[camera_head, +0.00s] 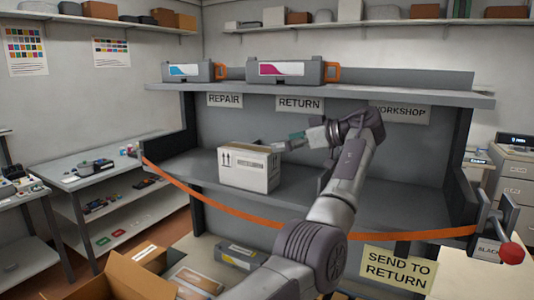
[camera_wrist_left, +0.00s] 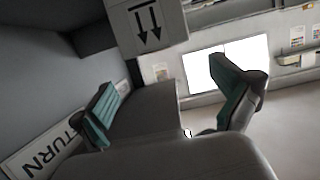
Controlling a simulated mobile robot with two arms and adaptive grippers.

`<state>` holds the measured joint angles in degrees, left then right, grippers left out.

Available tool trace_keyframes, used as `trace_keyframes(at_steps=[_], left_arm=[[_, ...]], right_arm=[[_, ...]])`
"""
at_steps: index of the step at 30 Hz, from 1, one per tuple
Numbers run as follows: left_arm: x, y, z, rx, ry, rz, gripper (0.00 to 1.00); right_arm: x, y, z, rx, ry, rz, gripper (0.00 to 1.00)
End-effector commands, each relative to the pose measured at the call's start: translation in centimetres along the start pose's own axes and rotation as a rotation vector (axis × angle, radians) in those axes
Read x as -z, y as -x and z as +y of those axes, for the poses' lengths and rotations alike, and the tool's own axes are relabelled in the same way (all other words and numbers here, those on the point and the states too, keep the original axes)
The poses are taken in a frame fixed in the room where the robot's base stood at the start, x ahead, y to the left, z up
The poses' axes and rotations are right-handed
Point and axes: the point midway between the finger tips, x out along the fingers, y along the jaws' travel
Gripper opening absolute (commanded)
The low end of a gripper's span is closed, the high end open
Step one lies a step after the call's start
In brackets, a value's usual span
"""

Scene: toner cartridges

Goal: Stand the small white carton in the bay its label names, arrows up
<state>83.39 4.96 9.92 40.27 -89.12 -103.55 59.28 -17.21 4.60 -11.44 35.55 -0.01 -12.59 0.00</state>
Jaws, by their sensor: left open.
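The small white carton (camera_head: 240,172) stands on the grey shelf with brown tape on top. Two arrows on its front point up. It is below and between the REPAIR sign (camera_head: 225,100) and the RETURN sign (camera_head: 299,104). The WORKSHOP sign (camera_head: 400,113) is farther right, partly behind my arm. My left gripper (camera_head: 291,141) is open and empty, just right of the carton's upper right edge. In the left wrist view, the carton (camera_wrist_left: 148,25) appears upside down beyond the open teal-padded fingers (camera_wrist_left: 165,95), apart from them. My right gripper is not in view.
An orange strap (camera_head: 210,206) sags across the shelf's front, ending near a red knob (camera_head: 511,253). A yellow SEND TO RETURN sign (camera_head: 397,270) hangs below. Toner cartridges (camera_head: 290,70) sit on the upper shelf. An open brown box (camera_head: 125,280) lies at bottom left.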

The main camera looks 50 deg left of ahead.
Motion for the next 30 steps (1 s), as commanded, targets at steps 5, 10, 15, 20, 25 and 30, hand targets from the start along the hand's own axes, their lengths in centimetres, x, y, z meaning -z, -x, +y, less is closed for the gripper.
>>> trace_keyframes(at_steps=[5,10,15,20,25,30], left_arm=[[0.0,2.6,0.0,-0.001,0.0,0.0,1.0],[0.1,3.5,0.0,0.0,0.001,0.001,1.0],[0.1,3.5,0.0,0.0,0.001,0.0,1.0],[0.1,3.5,0.0,0.0,0.001,0.0,1.0],[0.1,3.5,0.0,0.0,0.001,0.0,1.0],[0.1,3.5,0.0,0.001,0.001,0.0,1.0]], right_arm=[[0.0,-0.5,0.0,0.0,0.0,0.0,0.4],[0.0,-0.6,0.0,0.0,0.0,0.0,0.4],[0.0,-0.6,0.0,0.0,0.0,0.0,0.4],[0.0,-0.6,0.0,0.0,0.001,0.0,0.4],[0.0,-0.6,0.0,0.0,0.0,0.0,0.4],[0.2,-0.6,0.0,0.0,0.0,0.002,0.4]])
